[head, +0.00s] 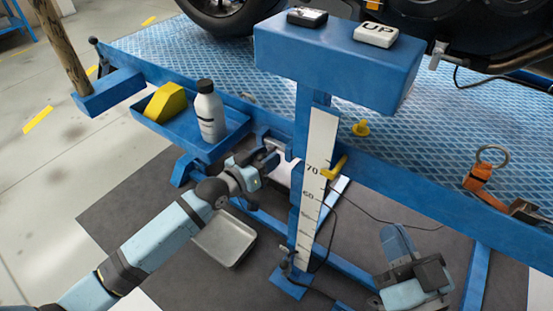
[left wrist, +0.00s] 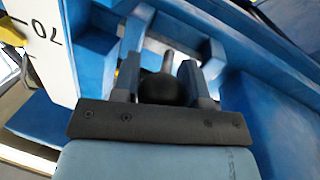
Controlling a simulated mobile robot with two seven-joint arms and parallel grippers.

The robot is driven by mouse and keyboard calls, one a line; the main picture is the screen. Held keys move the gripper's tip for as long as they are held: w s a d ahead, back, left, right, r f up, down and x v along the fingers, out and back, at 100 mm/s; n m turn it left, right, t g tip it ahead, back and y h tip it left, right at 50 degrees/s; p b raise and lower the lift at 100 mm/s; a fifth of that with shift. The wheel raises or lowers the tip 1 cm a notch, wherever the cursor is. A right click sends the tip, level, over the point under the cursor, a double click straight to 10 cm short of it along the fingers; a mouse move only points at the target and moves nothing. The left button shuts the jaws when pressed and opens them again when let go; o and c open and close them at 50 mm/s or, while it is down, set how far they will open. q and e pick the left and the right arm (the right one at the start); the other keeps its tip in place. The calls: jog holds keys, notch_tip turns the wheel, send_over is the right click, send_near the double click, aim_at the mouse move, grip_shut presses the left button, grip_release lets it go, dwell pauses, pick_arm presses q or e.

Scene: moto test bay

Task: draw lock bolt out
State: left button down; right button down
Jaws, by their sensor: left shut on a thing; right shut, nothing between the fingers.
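The lock bolt shows in the left wrist view as a dark round knob (left wrist: 160,88) with a grey rod (left wrist: 168,48) running away from it toward blue metalwork. My left gripper (left wrist: 158,80) has one finger on each side of the knob and is shut on it. In the head view my left gripper (head: 268,165) is at the blue frame, just left of the post with the scale; the gripper and frame largely hide the bolt there. My right gripper (head: 378,300) is low at the right, away from the bolt, shut and empty; its fingertips are hard to make out.
A blue tray (head: 168,130) holds a yellow wedge (head: 165,102) and a white bottle (head: 210,112) close left of my left gripper. The scale (head: 310,190) has a yellow pointer (head: 334,168) near 70. A control box (head: 340,62) overhangs. A grey pan (head: 224,238) lies below.

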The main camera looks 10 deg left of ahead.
pick_arm(q)
jog(key=shift+w+a, duration=0.4)
jog(key=shift+a, duration=0.4)
pick_arm(e)
jog(key=shift+d, duration=0.1)
pick_arm(q)
jog(key=c, duration=0.9)
grip_release()
jog(key=shift+o, duration=1.1)
jog(key=shift+a, duration=0.1)
pick_arm(e)
jog(key=shift+r, duration=0.1)
pick_arm(q)
jog(key=shift+s, duration=0.2)
jog(key=p+v, duration=0.3)
jog(key=v, duration=1)
jog(key=shift+s+a, duration=0.2)
pick_arm(e)
notch_tip(320, 180, down, 6)
jog(key=d+g+h, duration=0.1)
jog(key=g+h, duration=0.1)
jog(key=shift+d+h, duration=0.3)
jog(key=shift+d, duration=0.1)
